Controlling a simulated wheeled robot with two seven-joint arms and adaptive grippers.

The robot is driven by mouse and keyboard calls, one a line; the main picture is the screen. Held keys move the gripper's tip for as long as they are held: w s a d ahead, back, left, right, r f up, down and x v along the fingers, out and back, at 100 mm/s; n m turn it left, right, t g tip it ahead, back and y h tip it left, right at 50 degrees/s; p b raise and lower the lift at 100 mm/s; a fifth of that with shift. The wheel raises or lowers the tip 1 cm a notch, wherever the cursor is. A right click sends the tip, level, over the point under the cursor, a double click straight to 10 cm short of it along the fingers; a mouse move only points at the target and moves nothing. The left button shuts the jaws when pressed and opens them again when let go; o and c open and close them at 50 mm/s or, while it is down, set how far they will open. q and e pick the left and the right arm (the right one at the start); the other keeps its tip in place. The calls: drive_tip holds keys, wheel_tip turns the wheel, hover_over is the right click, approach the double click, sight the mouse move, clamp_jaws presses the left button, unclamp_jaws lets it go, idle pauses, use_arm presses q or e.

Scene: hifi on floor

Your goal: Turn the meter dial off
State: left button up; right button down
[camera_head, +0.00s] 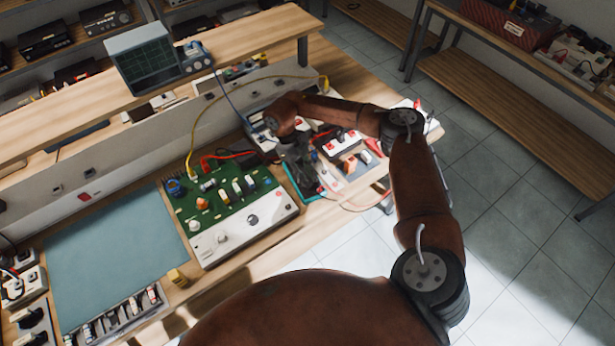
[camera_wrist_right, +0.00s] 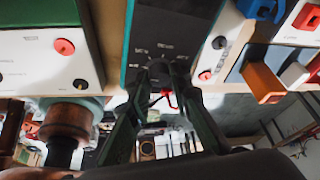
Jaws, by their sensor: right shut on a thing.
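The dark meter with a teal edge (camera_wrist_right: 165,25) fills the top middle of the right wrist view. Its round black dial (camera_wrist_right: 158,70) sits near its lower end, with small white markings around it. My right gripper (camera_wrist_right: 165,80) has a finger on each side of the dial and is shut on it. In the head view my right gripper (camera_head: 302,168) reaches down over the meter (camera_head: 291,186), and hides the dial and most of the meter's face. The dial's exact setting cannot be read. My left gripper is not in view.
A green circuit board unit (camera_head: 228,205) stands to the left of the meter. A box with red switches (camera_head: 343,144) and several cables lie to its right. An oscilloscope (camera_head: 146,57) stands on the raised shelf. A teal mat (camera_head: 110,250) lies clear on the bench.

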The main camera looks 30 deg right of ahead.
drive_tip(key=shift+n, duration=0.6)
drive_tip(key=c, duration=1.7)
unclamp_jaws()
drive_tip(key=shift+c, duration=0.2)
drive_tip(key=shift+r, duration=0.1)
drive_tip(key=v, duration=1.2)
drive_tip(key=shift+a, duration=0.3)
